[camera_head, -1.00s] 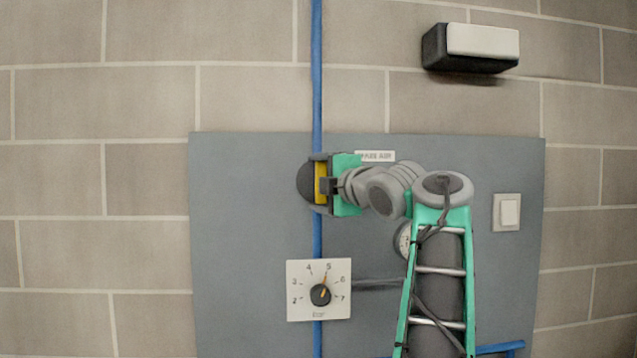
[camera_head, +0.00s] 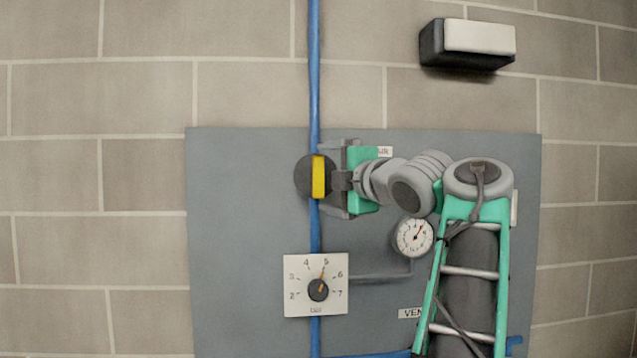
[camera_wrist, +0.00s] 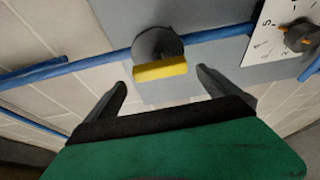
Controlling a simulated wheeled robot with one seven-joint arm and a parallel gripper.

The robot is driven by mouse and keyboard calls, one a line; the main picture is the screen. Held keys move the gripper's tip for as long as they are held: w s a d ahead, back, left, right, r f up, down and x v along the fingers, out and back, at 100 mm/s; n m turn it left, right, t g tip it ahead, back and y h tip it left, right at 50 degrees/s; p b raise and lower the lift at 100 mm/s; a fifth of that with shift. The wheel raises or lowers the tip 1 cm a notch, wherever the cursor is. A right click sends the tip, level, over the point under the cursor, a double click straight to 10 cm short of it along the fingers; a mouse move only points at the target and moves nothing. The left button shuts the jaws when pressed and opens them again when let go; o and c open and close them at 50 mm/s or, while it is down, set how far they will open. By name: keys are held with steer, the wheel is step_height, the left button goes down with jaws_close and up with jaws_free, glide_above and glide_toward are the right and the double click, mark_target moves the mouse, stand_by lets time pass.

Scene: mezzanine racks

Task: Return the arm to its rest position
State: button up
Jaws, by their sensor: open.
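My gripper (camera_head: 325,180) is open, in front of the grey panel beside a round dark valve with a yellow handle (camera_head: 319,176) on the blue pipe. In the head view its fingers reach toward the valve from the right. In the wrist view my gripper (camera_wrist: 161,80) has its fingers spread, and the yellow handle (camera_wrist: 160,71) lies between and just beyond the tips, with nothing held. The handle stands upright, in line with the pipe. My green and grey arm stretches from the lower right, bent at the elbow.
A dial plate (camera_head: 316,285) with a black knob sits on the panel (camera_head: 240,230) below the valve. A round gauge (camera_head: 414,237) is close to my arm. A black and white box (camera_head: 467,45) is on the wall above. The panel's left side is bare.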

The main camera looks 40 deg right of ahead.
steer(key=shift+v, duration=1.15)
